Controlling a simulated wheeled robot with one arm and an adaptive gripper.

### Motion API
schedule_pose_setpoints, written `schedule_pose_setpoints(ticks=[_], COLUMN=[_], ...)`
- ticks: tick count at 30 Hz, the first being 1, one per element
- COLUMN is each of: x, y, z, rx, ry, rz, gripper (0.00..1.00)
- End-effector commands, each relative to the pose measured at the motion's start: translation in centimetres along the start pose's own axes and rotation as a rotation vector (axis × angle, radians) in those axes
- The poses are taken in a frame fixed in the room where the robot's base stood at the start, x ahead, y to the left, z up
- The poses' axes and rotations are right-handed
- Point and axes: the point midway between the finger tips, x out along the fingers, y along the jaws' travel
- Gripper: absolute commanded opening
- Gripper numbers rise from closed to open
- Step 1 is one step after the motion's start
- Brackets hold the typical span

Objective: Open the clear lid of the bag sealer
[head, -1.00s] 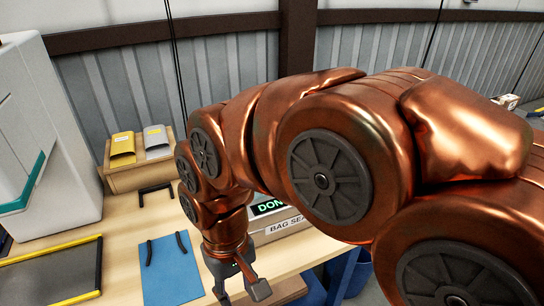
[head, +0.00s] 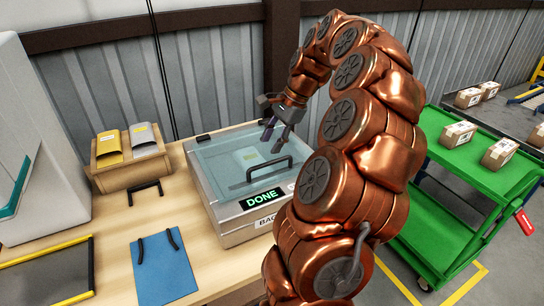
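The bag sealer (head: 228,233) stands on the wooden bench, with a green "DONE" display on its front. Its clear lid (head: 215,170) lies flat over the top and looks closed. A black bar handle (head: 268,170) sits on the lid towards its front. A pale packet shows blurred through the lid. My gripper (head: 272,142) is above the back right part of the lid, beyond the handle, pointing down. Its dark fingers are apart with nothing between them. I cannot tell how high it is over the lid. My arm hides the sealer's right front corner.
A wooden box (head: 130,172) with yellow and grey padded envelopes stands left of the sealer. A green cart (head: 470,170) carrying cartons stands at the right. A large white machine (head: 40,130) is at the left.

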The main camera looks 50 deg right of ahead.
Motion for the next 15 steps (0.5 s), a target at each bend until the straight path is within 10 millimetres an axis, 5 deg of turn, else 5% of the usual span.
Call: schedule_pose_setpoints(ticks=[5,15], x=[-0.9,1.5], y=[0.3,0.3], z=[-3.2,-3.3], rx=[0.115,0.125], ry=[0.001,-0.002], rz=[-0.030,-0.028], gripper=[0.39,0.39])
